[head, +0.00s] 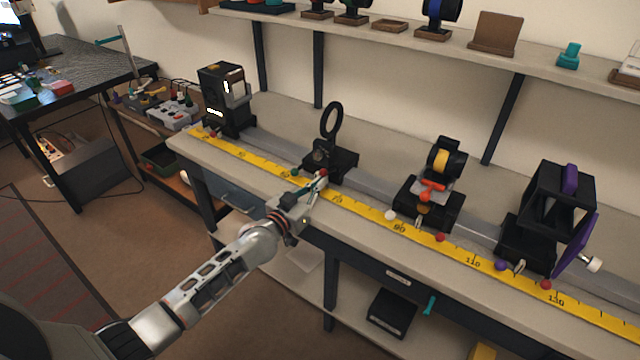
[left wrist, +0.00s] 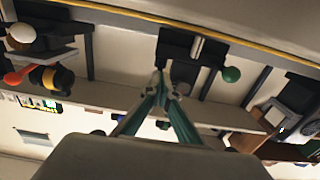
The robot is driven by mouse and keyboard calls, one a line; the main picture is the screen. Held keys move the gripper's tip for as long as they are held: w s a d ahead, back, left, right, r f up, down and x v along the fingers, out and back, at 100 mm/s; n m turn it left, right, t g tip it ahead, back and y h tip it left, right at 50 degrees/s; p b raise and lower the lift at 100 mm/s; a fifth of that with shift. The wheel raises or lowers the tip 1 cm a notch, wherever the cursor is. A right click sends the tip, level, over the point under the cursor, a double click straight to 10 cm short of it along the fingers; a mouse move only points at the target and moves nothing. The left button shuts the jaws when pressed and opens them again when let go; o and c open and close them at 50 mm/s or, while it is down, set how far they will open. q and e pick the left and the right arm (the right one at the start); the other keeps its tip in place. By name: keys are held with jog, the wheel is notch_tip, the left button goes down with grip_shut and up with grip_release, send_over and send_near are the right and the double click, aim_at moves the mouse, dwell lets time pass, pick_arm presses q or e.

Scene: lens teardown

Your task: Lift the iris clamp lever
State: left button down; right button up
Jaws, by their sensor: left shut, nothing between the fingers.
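A black ring (head: 331,119) stands upright on a dark carrier (head: 343,163) on the bench rail; I take it to be the iris. The carrier also shows in the left wrist view (left wrist: 178,48), with a short pale bar (left wrist: 197,47) on it that looks like the clamp lever. A green ball (left wrist: 231,74) sits beside it. My left gripper (head: 320,178) is shut and empty at the carrier's front. Its green fingers meet in the left wrist view (left wrist: 160,88), close to the carrier; whether they touch the lever I cannot tell. My right gripper is not in view.
A yellow scale (head: 345,202) runs along the bench front. A dark box unit (head: 224,98) stands left of the carrier. An orange-levered mount (head: 430,194) and a black cage with purple parts (head: 549,208) stand right. A shelf (head: 380,40) hangs above.

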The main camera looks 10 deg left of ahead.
pick_arm(q)
jog(key=shift+r, duration=0.3)
jog(key=shift+f, duration=0.1)
jog(key=shift+s, duration=0.2)
jog(key=shift+p+v, duration=0.8)
jog(key=shift+v, duration=0.35)
jog(key=p+v, duration=0.1)
jog(key=v, duration=0.1)
jog(key=f+v, duration=0.1)
jog(key=v, duration=0.1)
jog(key=shift+s+p, duration=0.15)
jog(key=shift+p, duration=0.25)
